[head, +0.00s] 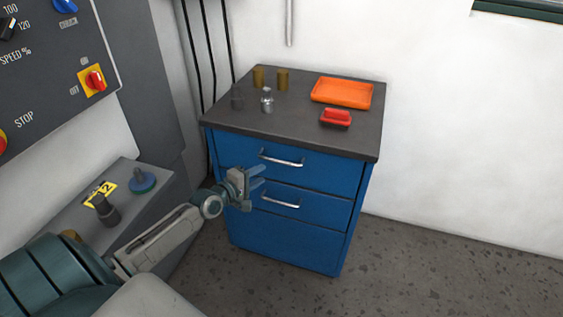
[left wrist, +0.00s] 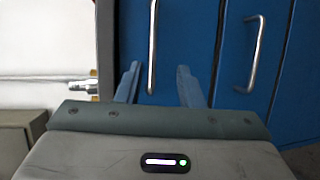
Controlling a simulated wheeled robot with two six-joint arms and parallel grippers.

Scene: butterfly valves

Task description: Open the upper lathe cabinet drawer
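The blue cabinet (head: 285,245) stands against the white wall with its drawers shut in the head view. The upper drawer (head: 325,173) has a silver bar handle (head: 283,161), which also shows upright in the left wrist view (left wrist: 152,45). My left gripper (head: 259,177) is in front of the cabinet's left part, near the upper handle's left end. Its two blue fingers (left wrist: 158,75) are spread and empty. In the left wrist view the upper handle appears between them; contact cannot be told. My right gripper is not in view.
The middle drawer has its own handle (head: 280,201). On the dark cabinet top (head: 225,118) are an orange tray (head: 342,92), a red-topped item (head: 336,117) and several small containers. A control panel (head: 60,60) is at left. Floor (head: 430,265) at right is clear.

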